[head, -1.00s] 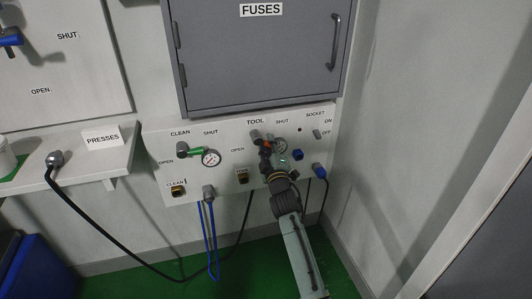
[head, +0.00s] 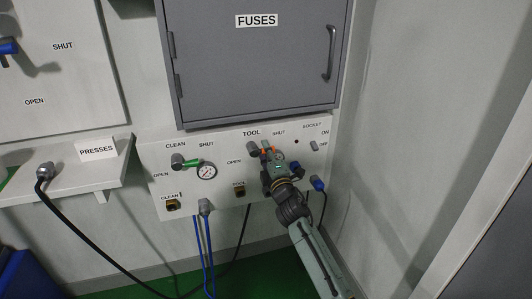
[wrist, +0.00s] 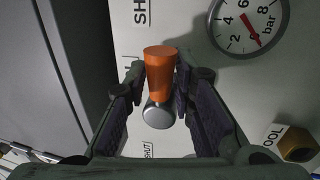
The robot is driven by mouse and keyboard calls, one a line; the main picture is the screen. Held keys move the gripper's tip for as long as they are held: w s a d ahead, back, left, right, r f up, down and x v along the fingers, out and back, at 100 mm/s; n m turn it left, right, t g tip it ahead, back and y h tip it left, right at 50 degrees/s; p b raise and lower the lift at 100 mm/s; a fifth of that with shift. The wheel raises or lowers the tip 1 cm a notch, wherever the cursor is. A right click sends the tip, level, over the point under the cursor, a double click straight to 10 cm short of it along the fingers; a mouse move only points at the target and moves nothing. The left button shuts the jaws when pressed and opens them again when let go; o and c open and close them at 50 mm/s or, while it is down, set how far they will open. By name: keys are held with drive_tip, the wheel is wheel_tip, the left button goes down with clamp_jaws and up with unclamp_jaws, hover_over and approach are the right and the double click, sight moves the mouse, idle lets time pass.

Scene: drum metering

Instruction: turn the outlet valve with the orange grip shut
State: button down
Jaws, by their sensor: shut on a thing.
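The outlet valve's grey body (head: 254,148) sits under the TOOL label on the white panel. Its orange grip (head: 267,151) extends right from the body, towards the SHUT side. My gripper (head: 271,156) is at the grip, with the arm coming up from the lower right. In the wrist view the orange grip (wrist: 160,68) stands between the two fingers of my gripper (wrist: 160,78), which are shut on it. The round grey end of the valve (wrist: 158,114) shows below the grip. My gripper hides part of the lever in the head view.
A pressure gauge (wrist: 245,25) is close beside the grip. To the left are a green-gripped valve (head: 192,163) and another gauge (head: 207,171). A blue connector (head: 318,184) is right of my gripper. The grey fuse cabinet (head: 255,70) is above.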

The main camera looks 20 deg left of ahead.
drive_tip(key=c, duration=1.3)
unclamp_jaws()
drive_tip(key=shift+c, duration=0.2)
drive_tip(key=v, duration=1.2)
